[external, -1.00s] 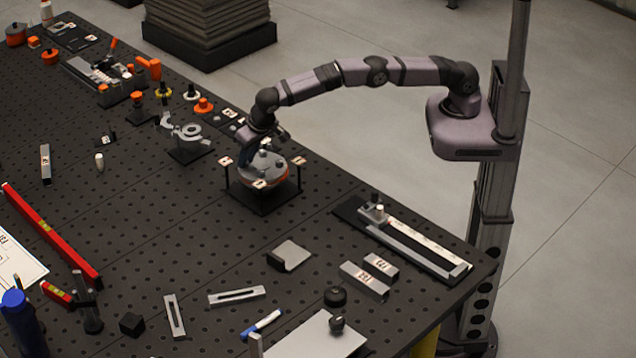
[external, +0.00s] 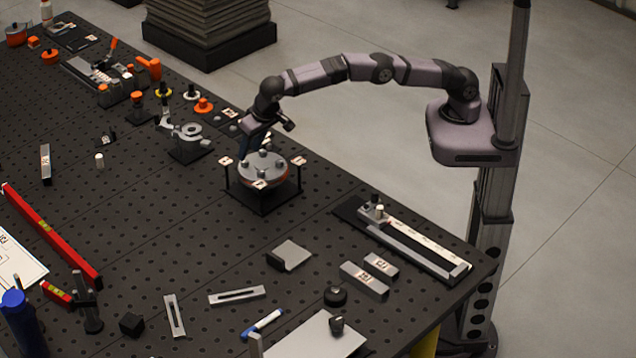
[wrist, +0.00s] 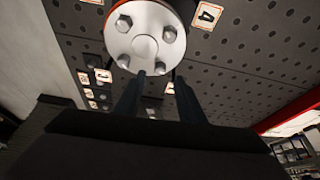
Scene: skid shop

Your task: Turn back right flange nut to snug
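The round metal flange (external: 264,168) with an orange-red rim sits on a black stand near the table's back edge. Several hex nuts stand around its domed centre. In the wrist view the flange (wrist: 145,45) is at the top, with nuts (wrist: 124,22), (wrist: 169,34), (wrist: 160,68) and (wrist: 122,60) visible. I cannot tell from their look how tight they are. My gripper (wrist: 157,82) is open and empty, its two dark fingers apart below the flange's lower edge in the wrist view. In the external view it is at the flange's back left, partly hidden behind my wrist.
Numbered tags on posts (external: 298,161) surround the flange. A grey clamp-like fixture (external: 188,140) stands to its left. A slide rail (external: 415,240) lies to the right, and metal blocks (external: 365,278) lie in front of it. The table is clear just in front of the flange.

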